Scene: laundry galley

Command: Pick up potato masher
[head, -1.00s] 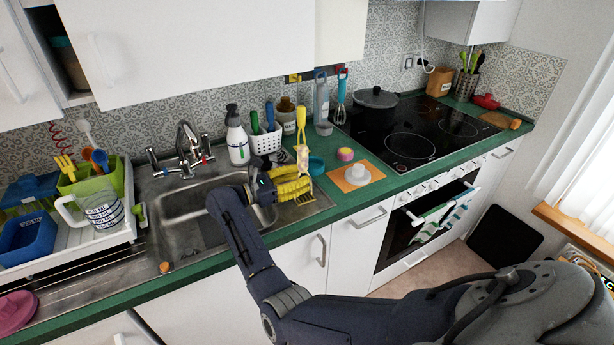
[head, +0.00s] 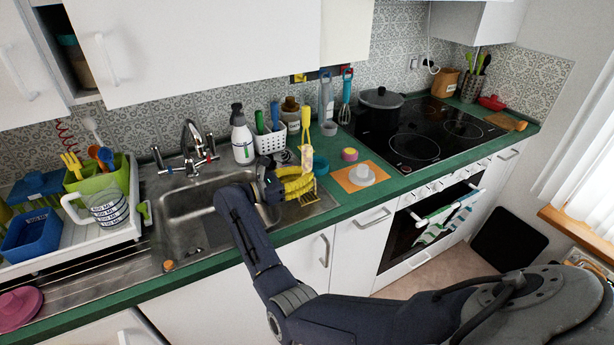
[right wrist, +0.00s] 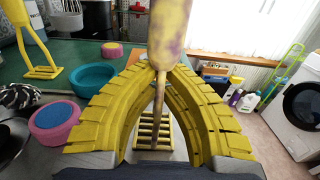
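A potato masher with a worn yellow handle (right wrist: 174,38), a thin shaft and a yellow grid foot (right wrist: 153,131) is upright in front of my right gripper. In the head view the masher (head: 307,158) is by the counter edge right of the sink. My right gripper (right wrist: 163,68) has curved yellow fingers drawn together at the tips around the masher, just below its handle. In the head view this gripper (head: 308,180) partly covers the masher. A second, plain yellow masher (right wrist: 28,35) stands behind. My left gripper is not in view.
A teal bowl (right wrist: 88,79) and a pink-blue round item (right wrist: 54,122) are close to the right gripper. A white utensil basket (head: 270,143) stands behind. The sink (head: 200,215) is left; an orange board (head: 352,184) and the hob (head: 415,145) are right.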

